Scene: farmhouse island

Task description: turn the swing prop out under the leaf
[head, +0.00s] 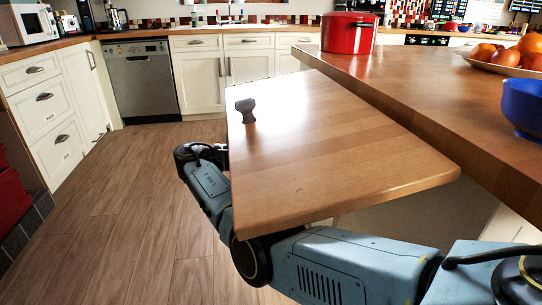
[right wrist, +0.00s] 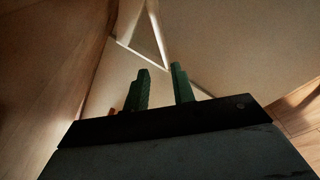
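The wooden leaf (head: 320,150) stands out from the island's side in the head view, roughly level, with a dark knob (head: 246,108) on its top near the far left corner. My left gripper is not in view.
The island top (head: 430,85) bears a red pot (head: 349,34), a fruit plate (head: 490,62) and a blue bowl (head: 524,104). A wooden surface (right wrist: 45,85) lies close on the left in the right wrist view. The floor (head: 110,220) left of the leaf is clear.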

